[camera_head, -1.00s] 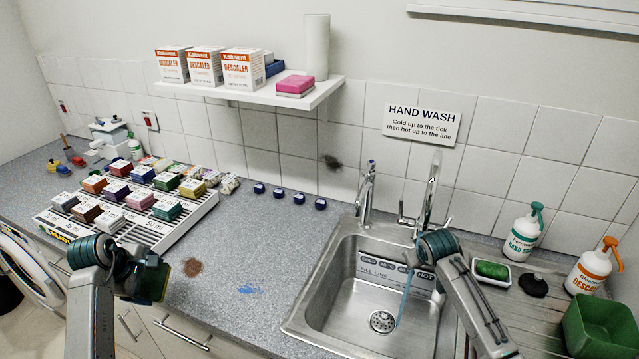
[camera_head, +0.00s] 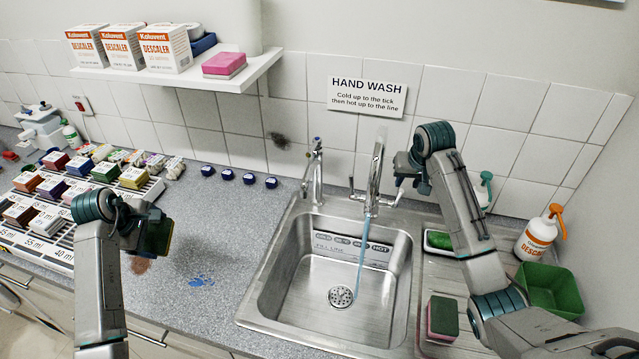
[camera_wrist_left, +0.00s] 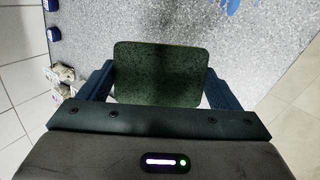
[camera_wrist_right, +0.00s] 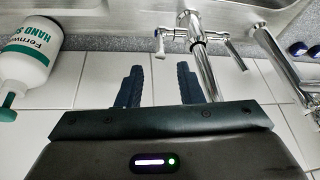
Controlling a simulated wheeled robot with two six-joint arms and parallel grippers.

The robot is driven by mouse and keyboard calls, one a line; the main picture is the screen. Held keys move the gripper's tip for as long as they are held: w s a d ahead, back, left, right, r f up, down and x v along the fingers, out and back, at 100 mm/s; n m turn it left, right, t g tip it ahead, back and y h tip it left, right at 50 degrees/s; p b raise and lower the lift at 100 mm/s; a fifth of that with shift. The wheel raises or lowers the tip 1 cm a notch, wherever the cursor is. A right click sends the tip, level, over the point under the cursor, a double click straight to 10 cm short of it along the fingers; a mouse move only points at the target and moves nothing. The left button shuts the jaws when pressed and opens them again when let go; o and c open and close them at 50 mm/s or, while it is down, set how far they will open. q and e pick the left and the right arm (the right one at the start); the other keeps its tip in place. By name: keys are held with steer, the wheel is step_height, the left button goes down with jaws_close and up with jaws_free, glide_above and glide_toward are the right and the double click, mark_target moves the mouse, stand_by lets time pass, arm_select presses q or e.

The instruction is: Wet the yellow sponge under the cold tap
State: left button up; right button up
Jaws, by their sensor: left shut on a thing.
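My left gripper (camera_head: 155,232) is shut on the sponge (camera_head: 161,238), above the counter left of the sink. Its green pad face fills the space between the fingers in the left wrist view (camera_wrist_left: 160,72); only a thin yellowish edge shows in the head view. The mixer tap (camera_head: 375,165) has a lever on each side, and a blue stream of water (camera_head: 361,250) runs from it into the sink (camera_head: 290,285). A second, slimmer tap (camera_head: 314,172) stands to its left. My right gripper (camera_wrist_right: 159,85) is open and empty, beside the mixer tap's right lever in the head view.
Green soap in a dish (camera_head: 440,240), a descaler bottle (camera_head: 538,235) and a green tub (camera_head: 548,288) stand right of the sink. A pink-green sponge (camera_head: 440,318) lies on the drainer. A pink sponge (camera_head: 223,64) lies on the shelf. Coloured blocks sit on a rack (camera_head: 50,245) at left.

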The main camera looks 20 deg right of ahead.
mark_target(399, 195)
arm_select(q)
step_height(399, 195, up, 4)
steer(key=p, duration=0.3)
steer(key=shift+d+f, duration=0.1)
arm_select(e)
steer(key=x, duration=0.8)
steer(key=shift+w+d+f, duration=0.15)
steer(key=shift+f, duration=0.2)
steer(key=shift+w+f, duration=0.1)
steer(key=shift+f, duration=0.2)
jaws_close()
